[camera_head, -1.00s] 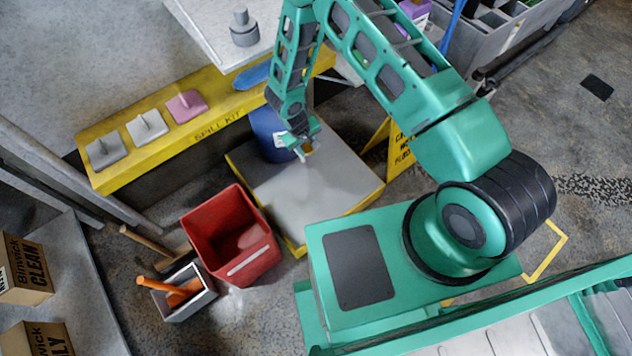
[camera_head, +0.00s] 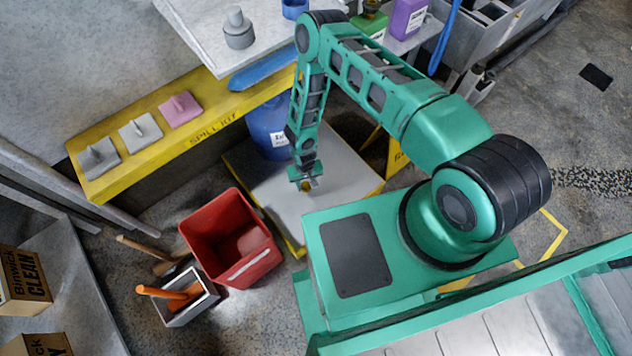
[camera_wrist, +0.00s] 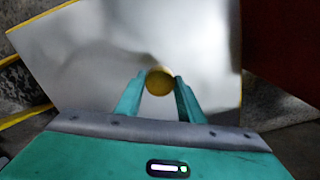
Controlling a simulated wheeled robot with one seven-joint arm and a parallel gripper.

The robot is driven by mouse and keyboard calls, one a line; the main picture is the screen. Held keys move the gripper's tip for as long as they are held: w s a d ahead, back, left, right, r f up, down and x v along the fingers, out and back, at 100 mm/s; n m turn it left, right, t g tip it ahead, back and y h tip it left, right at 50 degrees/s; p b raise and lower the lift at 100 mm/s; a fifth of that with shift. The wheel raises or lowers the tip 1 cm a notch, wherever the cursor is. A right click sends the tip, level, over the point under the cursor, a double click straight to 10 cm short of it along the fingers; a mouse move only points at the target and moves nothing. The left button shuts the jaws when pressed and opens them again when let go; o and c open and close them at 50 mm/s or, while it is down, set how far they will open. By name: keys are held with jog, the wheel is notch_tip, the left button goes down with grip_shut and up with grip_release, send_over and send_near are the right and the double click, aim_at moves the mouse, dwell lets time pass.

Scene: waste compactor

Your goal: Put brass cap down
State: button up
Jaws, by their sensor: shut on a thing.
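The brass cap (camera_wrist: 159,82) is a small round golden piece held between the two fingertips of my gripper (camera_wrist: 160,88) in the wrist view. In the head view my gripper (camera_head: 306,184) points down over the grey platform with yellow edges (camera_head: 345,178), and a bit of the brass cap shows at its tips. The platform's grey top (camera_wrist: 100,60) fills most of the wrist view behind the cap. I cannot tell whether the cap touches the platform or hangs a little above it.
A blue drum (camera_head: 268,125) stands at the platform's back. A red bin (camera_head: 228,240) is at its left, with a small grey box (camera_head: 185,297) holding an orange-handled tool. A yellow spill kit ledge (camera_head: 190,140) lies behind. The platform top around my gripper is clear.

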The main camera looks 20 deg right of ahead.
jog(key=w+d+f, duration=0.2)
jog(key=d, duration=0.1)
jog(key=w+d+f, duration=0.2)
jog(key=shift+d+f, duration=0.1)
jog(key=shift+d, duration=0.15)
jog(key=shift+f, duration=1.9)
jog(key=o, duration=1.2)
jog(key=shift+f, duration=0.1)
notch_tip(320, 180, up, 12)
jog(key=shift+r, duration=0.1)
